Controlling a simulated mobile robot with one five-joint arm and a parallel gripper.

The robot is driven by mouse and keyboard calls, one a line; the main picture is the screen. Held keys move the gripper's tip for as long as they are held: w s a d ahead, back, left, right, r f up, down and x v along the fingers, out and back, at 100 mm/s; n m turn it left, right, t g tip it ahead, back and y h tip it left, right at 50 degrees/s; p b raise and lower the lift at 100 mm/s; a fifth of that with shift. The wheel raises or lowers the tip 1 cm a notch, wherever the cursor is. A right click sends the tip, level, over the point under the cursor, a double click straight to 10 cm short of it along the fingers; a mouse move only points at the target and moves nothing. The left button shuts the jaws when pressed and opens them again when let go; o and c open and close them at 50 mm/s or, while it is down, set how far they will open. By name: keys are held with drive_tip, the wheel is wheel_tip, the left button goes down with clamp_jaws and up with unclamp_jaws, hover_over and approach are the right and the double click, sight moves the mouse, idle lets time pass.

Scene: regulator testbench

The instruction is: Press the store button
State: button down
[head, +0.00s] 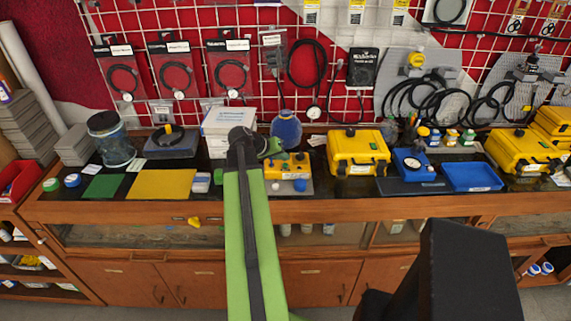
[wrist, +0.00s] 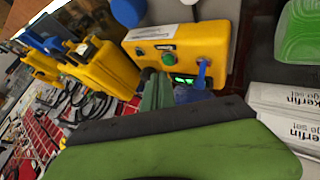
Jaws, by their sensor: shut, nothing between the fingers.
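A yellow box with several controls (head: 290,163) stands on the bench in the head view, partly hidden by my arm. In the wrist view the same yellow box (wrist: 215,38) shows a dark round knob, a green button (wrist: 168,58), a small lit green display (wrist: 184,79) and a blue switch-like part (wrist: 203,70). I cannot read which control is the store button. My gripper (head: 270,147) is at the back left of the box. In the wrist view its narrow shut fingers (wrist: 156,88) point at the box's edge near the green button; I cannot tell whether they touch.
A blue round object (head: 300,185) lies in front of the box. A yellow case (head: 357,152) stands to the right, a white box (head: 229,121) and a blue round vessel (head: 286,129) behind. Cables hang on the wall grid. A yellow mat (head: 160,184) lies left.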

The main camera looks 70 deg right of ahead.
drive_tip(key=shift+s+f+b, duration=0.1)
drive_tip(key=shift+f+b, duration=0.2)
drive_tip(key=shift+f, duration=0.1)
drive_tip(key=shift+f+b, duration=0.5)
idle(0.4)
idle(0.4)
drive_tip(key=shift+r+p, duration=0.9)
wheel_tip(320, 180, up, 5)
drive_tip(key=p, duration=0.5)
idle(0.3)
